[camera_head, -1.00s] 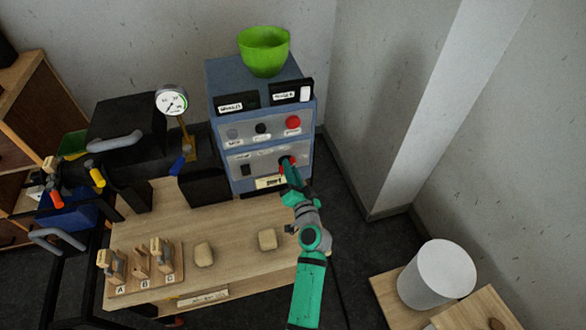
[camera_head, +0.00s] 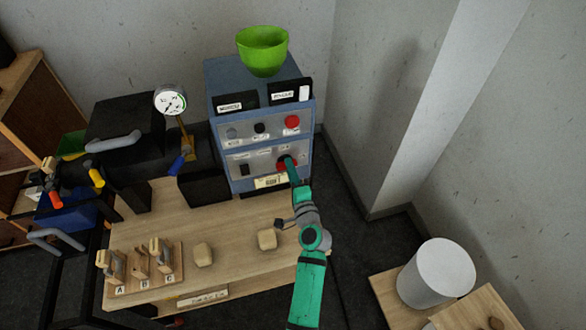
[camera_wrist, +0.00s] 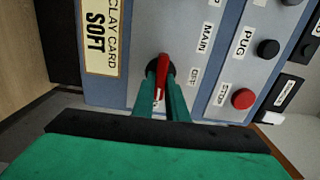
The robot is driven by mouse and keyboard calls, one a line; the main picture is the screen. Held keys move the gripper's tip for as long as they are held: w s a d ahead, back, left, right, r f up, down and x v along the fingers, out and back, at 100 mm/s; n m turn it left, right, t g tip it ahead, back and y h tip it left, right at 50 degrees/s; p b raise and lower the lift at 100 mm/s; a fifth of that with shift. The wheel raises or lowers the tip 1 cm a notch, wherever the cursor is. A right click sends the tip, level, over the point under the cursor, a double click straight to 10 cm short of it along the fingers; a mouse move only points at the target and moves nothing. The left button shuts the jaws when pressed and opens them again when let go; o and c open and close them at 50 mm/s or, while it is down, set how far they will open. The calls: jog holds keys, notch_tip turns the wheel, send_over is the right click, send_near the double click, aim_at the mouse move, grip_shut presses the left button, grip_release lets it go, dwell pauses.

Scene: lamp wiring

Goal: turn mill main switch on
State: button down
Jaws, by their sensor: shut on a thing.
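The mill main switch is a red handle (camera_wrist: 163,75) on the grey panel, beside the labels "MAIN" and "OFF". In the wrist view my gripper (camera_wrist: 161,84) has its two green fingers shut on the handle, one on each side. The handle lies along the fingers, away from the "OFF" label and toward a small label partly hidden between the fingers. In the head view the red switch (camera_head: 281,166) shows at the lower right of the blue control box (camera_head: 221,170), partly covered by my gripper (camera_head: 291,165).
A red stop button (camera_wrist: 243,98) and black pug knob (camera_wrist: 268,49) sit near the fingers. A "SOFT" clay card (camera_head: 270,181) is just below the switch. A green bowl (camera_head: 263,50) stands on the box. The wooden table (camera_head: 235,225) holds clay blocks.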

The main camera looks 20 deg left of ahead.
jog(key=shift+w+d+r+m, duration=0.15)
jog(key=shift+d+m, duration=0.15)
jog(key=shift+d, duration=0.15)
jog(key=c, duration=1.8)
grip_release()
jog(key=shift+o, duration=0.2)
jog(key=shift+a, duration=0.25)
jog(key=v, duration=1.1)
